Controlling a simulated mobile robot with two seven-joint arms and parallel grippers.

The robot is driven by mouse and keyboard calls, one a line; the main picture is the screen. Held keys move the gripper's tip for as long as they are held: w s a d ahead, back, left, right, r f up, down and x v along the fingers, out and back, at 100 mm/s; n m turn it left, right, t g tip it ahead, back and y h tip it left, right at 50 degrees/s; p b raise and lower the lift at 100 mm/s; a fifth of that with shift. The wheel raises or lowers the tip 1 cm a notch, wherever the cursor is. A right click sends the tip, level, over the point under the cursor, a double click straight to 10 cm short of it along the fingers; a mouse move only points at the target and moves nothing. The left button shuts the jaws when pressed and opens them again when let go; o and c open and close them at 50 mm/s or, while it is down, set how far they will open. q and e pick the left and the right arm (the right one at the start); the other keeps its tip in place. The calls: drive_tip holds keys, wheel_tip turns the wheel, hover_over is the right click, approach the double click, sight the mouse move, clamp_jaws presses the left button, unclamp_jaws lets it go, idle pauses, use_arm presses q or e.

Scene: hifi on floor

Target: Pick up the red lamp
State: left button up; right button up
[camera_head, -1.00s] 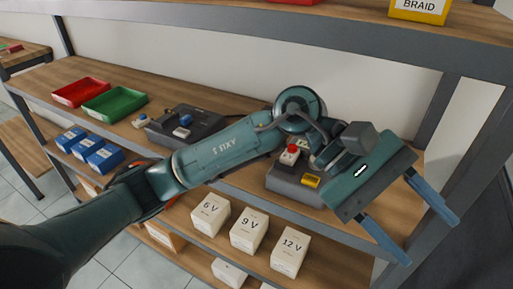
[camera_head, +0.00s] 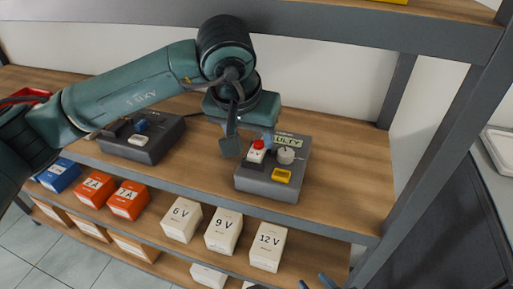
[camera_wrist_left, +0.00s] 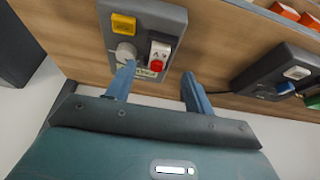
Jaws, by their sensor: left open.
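The red lamp (camera_head: 259,144) is a small red dome on a white block, which sits on a grey box (camera_head: 268,184) on the shelf. In the left wrist view the lamp (camera_wrist_left: 156,66) shows between the fingertips of my left gripper (camera_wrist_left: 158,72). That gripper is open and empty. In the head view its hand hangs just above and behind the box, with its fingers mostly hidden. I cannot tell how high the fingertips are above the lamp. My right gripper (camera_head: 315,282) shows only as two separate blue fingertips at the bottom edge, far from the lamp.
The grey box also bears a white round knob (camera_head: 286,155), a yellow block (camera_head: 281,175) and a label. A second grey device (camera_head: 145,150) stands to the left. White voltage boxes (camera_head: 222,232) and orange boxes (camera_head: 128,200) fill the lower shelf. A shelf post (camera_head: 440,150) stands at right.

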sight(255, 153)
use_arm(q)
drive_tip(key=x, duration=0.5)
drive_tip(key=shift+w+f+p, duration=0.1)
drive_tip(key=shift+f+p, duration=0.25)
drive_tip(key=shift+f, duration=0.15)
drive_tip(key=shift+c, duration=0.4)
drive_tip(key=c, duration=1.1)
drive_tip(key=shift+o, duration=0.2)
